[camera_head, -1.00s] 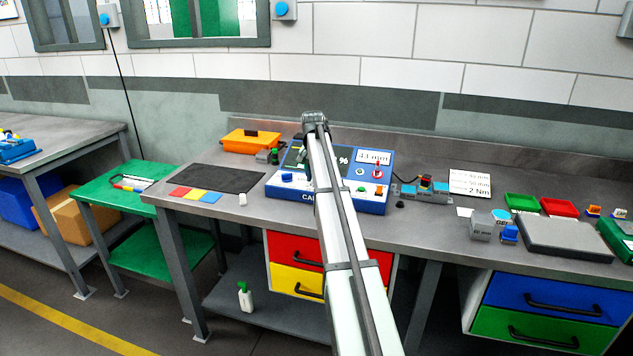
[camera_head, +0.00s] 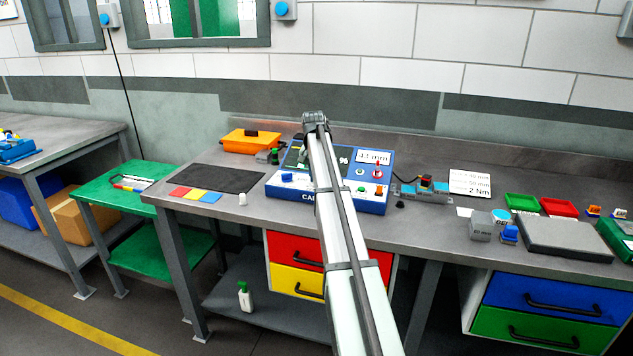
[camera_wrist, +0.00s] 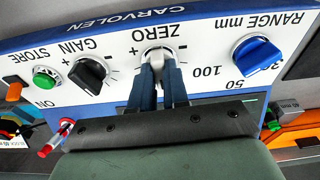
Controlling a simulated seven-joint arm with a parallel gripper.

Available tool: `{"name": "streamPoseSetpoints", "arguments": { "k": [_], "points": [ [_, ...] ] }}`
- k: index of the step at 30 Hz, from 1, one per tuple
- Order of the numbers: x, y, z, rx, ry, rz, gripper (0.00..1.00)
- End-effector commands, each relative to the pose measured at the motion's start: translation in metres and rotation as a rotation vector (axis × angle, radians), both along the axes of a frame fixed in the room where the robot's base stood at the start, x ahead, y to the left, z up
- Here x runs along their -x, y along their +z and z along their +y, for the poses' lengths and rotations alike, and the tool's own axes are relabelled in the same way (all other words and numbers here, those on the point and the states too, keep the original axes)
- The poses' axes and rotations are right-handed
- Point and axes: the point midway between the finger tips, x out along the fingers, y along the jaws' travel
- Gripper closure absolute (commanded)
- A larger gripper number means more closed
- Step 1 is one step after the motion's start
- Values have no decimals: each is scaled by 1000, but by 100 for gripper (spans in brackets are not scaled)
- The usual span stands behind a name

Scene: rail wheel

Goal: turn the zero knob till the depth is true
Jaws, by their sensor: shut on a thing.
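My gripper (camera_wrist: 158,75) is shut on the zero knob (camera_wrist: 157,52), under the ZERO label; the fingers cover most of the knob. The black gain knob (camera_wrist: 88,74) is to the left and the blue range knob (camera_wrist: 256,56) to the right. A small white readout (camera_head: 374,157) at the tester's upper right shows a figure in mm, too blurred to read surely.
A green button (camera_wrist: 46,78) and a red-tipped switch (camera_wrist: 56,138) are near the gripper. An orange case (camera_head: 251,141) stands behind left. A dark mat (camera_head: 222,179) lies to the left.

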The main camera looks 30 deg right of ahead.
Motion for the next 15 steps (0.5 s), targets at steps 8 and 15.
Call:
{"name": "streamPoseSetpoints", "arguments": {
  "k": [8, 15],
  "points": [
    [1, 0, -1, -1, 263, 0, 100],
    [1, 0, -2, 0, 351, 0, 100]
  ]
}}
